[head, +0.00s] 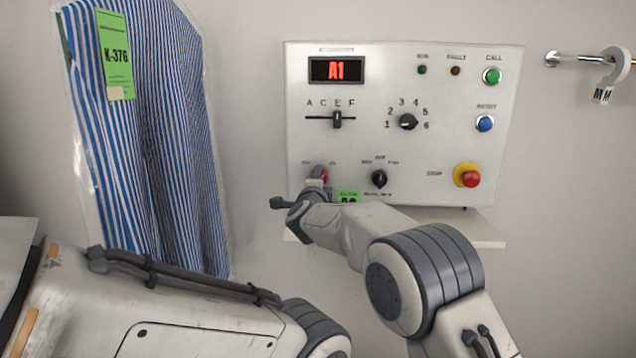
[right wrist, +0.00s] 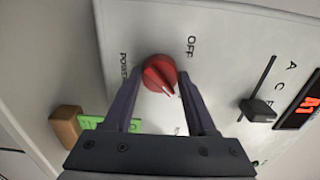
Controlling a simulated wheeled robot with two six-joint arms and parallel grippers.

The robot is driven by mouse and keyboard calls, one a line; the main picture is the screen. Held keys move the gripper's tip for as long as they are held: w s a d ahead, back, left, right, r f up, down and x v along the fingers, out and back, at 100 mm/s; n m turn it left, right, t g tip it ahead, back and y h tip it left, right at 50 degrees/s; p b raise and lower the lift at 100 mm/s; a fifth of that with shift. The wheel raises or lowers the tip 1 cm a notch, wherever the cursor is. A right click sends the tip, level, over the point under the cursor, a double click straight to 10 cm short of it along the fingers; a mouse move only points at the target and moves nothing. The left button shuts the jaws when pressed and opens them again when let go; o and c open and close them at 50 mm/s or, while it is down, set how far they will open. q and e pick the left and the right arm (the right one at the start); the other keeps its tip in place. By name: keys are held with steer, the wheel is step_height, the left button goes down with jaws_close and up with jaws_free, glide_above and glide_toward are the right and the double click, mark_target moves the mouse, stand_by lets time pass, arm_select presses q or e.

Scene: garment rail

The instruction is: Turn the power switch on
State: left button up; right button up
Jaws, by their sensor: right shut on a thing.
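The power switch is a red round knob (right wrist: 160,73) at the lower left of the white control panel (head: 270,0). In the right wrist view it sits between the fingers of my right gripper (right wrist: 158,100), which is shut on it. The knob's white pointer line points down and right in that view, away from the OFF label and towards the side with a small, partly hidden label. My left gripper is out of view; only my left arm shows at lower left.
The panel's display (head: 336,70) is lit with A1. A slider (head: 337,120), black dials (head: 408,122) and a red stop button (head: 470,178) are nearby. A green tag (head: 348,196) lies near the knob. A bagged striped garment (head: 150,130) hangs at left.

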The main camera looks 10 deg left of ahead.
steer(key=o, duration=1.4)
steer(key=shift+c, duration=0.2)
steer(key=s+d+b, duration=0.1)
steer(key=s+b, duration=0.1)
steer(key=s, duration=0.8)
steer(key=shift+s+d, duration=0.15)
steer(key=shift+s, duration=0.05)
